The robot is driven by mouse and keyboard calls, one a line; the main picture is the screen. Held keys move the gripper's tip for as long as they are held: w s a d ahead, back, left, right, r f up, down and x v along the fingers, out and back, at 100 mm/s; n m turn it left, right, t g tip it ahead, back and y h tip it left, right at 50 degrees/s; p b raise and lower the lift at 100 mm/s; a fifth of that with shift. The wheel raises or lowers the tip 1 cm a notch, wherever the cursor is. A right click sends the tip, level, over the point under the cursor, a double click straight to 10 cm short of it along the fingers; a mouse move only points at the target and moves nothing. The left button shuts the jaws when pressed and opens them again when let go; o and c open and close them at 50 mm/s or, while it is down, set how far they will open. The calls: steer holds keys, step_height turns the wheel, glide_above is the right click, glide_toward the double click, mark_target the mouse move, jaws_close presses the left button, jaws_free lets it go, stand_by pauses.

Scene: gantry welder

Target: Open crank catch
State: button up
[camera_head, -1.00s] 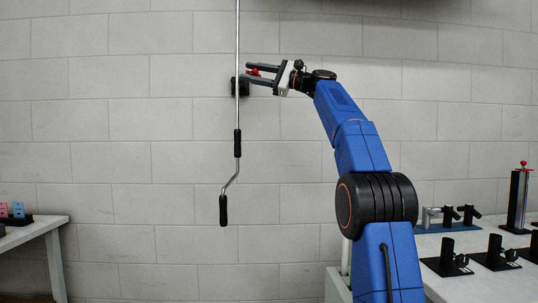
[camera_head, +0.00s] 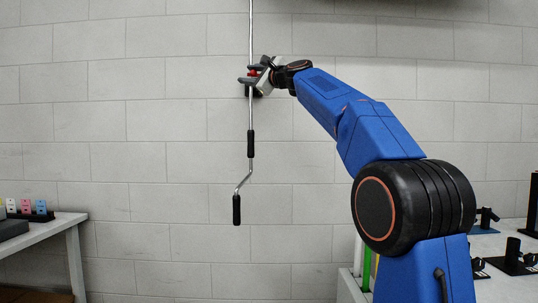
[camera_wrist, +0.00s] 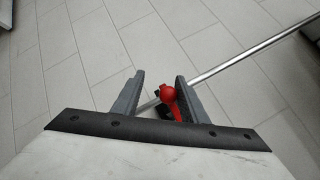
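The crank (camera_head: 251,110) is a thin metal rod hanging upright before the wall, with a black sleeve, a bent section and a black lower grip (camera_head: 237,209). The crank catch is a small black piece with a red knob (camera_head: 253,73), high on the rod; my gripper partly hides it. In the wrist view the red knob (camera_wrist: 169,94) lies between my two grey fingers, nearer the right one; I cannot tell whether they touch. My gripper (camera_wrist: 159,77) is open around it, and it also shows at the rod in the head view (camera_head: 248,77).
A grey block wall stands behind the crank. A table (camera_head: 60,222) with small coloured blocks (camera_head: 26,207) is at left. A bench (camera_head: 497,245) with black fixtures is at right, partly behind my arm. The space around the hanging crank looks clear.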

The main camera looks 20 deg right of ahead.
steer(key=s+d+f+h, duration=0.1)
steer(key=s+d+f, duration=0.15)
steer(key=s, duration=0.55)
steer(key=s+d+f, duration=0.1)
steer(key=s+d, duration=0.2)
steer(key=s, duration=0.5)
steer(key=s+a+f+n+g, duration=0.1)
steer(key=s+a+f+n, duration=0.1)
steer(key=f, duration=0.5)
steer(key=s+a+f+n+g, duration=0.2)
steer(key=s+f, duration=0.2)
steer(key=f, duration=0.4)
steer(key=s+a+f+n+g+h, duration=0.1)
steer(key=s+a+f+n+g, duration=0.1)
steer(key=f, duration=0.6)
steer(key=shift+s+f+n, duration=0.2)
steer(key=shift+s+n, duration=0.35)
steer(key=shift+n, duration=0.05)
